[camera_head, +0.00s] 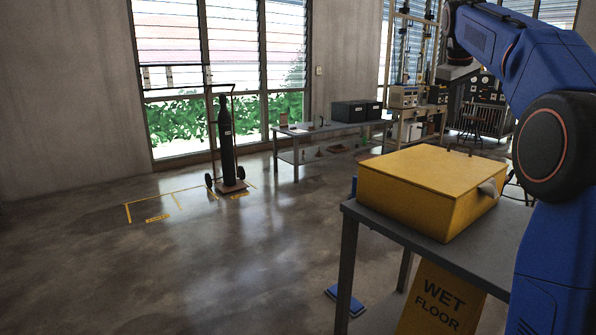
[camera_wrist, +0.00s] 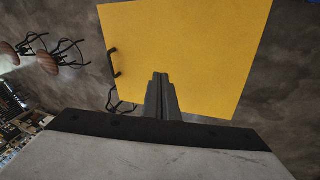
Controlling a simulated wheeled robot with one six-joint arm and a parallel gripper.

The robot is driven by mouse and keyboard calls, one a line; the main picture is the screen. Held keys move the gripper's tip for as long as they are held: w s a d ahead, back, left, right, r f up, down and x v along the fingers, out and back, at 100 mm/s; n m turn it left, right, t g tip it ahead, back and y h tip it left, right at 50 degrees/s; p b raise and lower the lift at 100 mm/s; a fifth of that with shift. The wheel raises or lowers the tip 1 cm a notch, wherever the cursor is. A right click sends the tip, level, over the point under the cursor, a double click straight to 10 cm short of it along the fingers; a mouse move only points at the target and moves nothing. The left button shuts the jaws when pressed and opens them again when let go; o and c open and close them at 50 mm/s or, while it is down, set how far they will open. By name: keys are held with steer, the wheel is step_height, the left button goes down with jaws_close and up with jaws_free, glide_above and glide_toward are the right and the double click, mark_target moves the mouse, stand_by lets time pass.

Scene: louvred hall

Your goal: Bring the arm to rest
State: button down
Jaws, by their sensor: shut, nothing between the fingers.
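My gripper (camera_wrist: 161,77) is shut and empty, its two fingers together in the middle of the wrist view. It points down over the yellow box (camera_wrist: 195,45), with a black handle (camera_wrist: 114,63) at the box's left edge. The gap between fingertips and lid cannot be judged from that view. In the head view my blue arm rises at the right and bends over toward the yellow box (camera_head: 425,185), which sits closed on a grey table (camera_head: 385,231). The fingers are not clear in the head view.
A yellow wet floor sign (camera_head: 441,297) leans below the table, with a blue object (camera_head: 345,299) on the floor nearby. A gas cylinder (camera_head: 226,143) on a hand truck stands by the windows. A long bench (camera_head: 293,131) holds black boxes (camera_head: 350,111). The floor at left is open.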

steer(key=s+a+f+m, duration=0.1)
steer(key=s+a+f, duration=0.15)
steer(key=s, duration=0.35)
steer(key=s+a+f, duration=0.2)
steer(key=s+a, duration=0.1)
steer(key=s, duration=0.2)
steer(key=s+a+f+m, duration=0.1)
steer(key=s+a+f, duration=0.2)
steer(key=s+f, duration=0.7)
steer(key=s+a+f+m+t+y, duration=0.1)
steer(key=s+a+f, duration=0.2)
steer(key=s+f, duration=0.7)
steer(key=s+a+f+m+y, duration=0.1)
steer(key=s+a+f, duration=0.3)
steer(key=s+f, duration=0.6)
steer(key=s+m, duration=0.1)
steer(key=s, duration=0.2)
steer(key=shift+s+f+t, duration=0.25)
steer(key=shift+f+t, duration=0.1)
steer(key=shift+t, duration=0.05)
steer(key=shift+a, duration=0.1)
